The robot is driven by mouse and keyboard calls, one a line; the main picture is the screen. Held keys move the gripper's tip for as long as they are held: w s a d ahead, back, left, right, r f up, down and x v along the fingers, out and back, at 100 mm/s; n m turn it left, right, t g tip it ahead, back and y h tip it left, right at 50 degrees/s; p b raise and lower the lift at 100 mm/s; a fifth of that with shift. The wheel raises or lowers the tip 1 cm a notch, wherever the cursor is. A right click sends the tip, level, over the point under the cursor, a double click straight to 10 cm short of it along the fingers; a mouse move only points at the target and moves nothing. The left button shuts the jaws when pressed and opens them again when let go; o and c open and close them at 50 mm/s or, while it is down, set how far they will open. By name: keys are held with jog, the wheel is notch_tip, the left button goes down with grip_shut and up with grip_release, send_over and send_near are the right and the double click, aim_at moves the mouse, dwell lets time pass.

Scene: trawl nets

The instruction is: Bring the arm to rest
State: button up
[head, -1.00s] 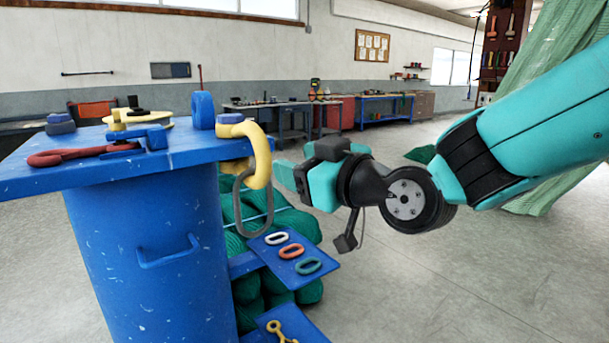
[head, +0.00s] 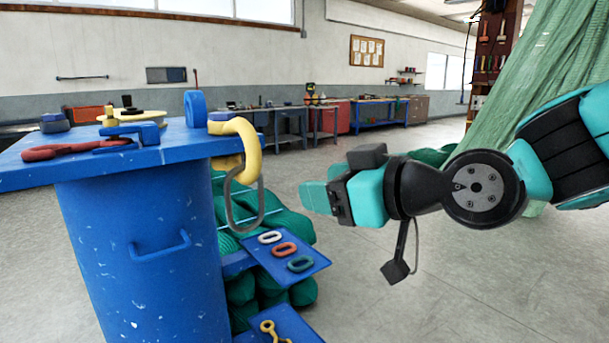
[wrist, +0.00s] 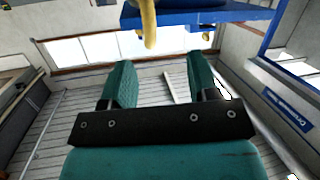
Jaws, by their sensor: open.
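My gripper (head: 314,197) is in the head view, right of the blue stand, pointing left. Its two teal fingers (wrist: 158,84) stand apart in the wrist view with nothing between them. A yellow hook (head: 243,145) sits at the right edge of the blue bench top (head: 180,150). A grey oval link (head: 246,205) hangs from the hook. A gap of floor and green netting separates my fingertips from the link. The hook's yellow end also shows at the top of the wrist view (wrist: 148,25).
A small blue shelf (head: 310,268) below holds a white, an orange and a green link. A lower shelf (head: 300,325) holds a yellow piece. Green netting (head: 285,225) is heaped behind. A green net (head: 525,90) hangs at the right. The floor in front is clear.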

jog(key=s+d+f+m+g+h+p, duration=0.2)
jog(key=s+d+g, duration=0.3)
jog(key=s, duration=0.4)
jog(key=s+d+f+m+g+h+p, duration=0.1)
jog(key=s+d+f+g+h+p, duration=0.2)
jog(key=s, duration=0.6)
jog(key=d+g+h+p, duration=0.1)
jog(key=d+g, duration=0.1)
jog(key=shift+m+g+h, duration=0.3)
jog(key=shift+m+h, duration=0.1)
jog(key=shift+s+r, duration=0.1)
dwell(0.6)
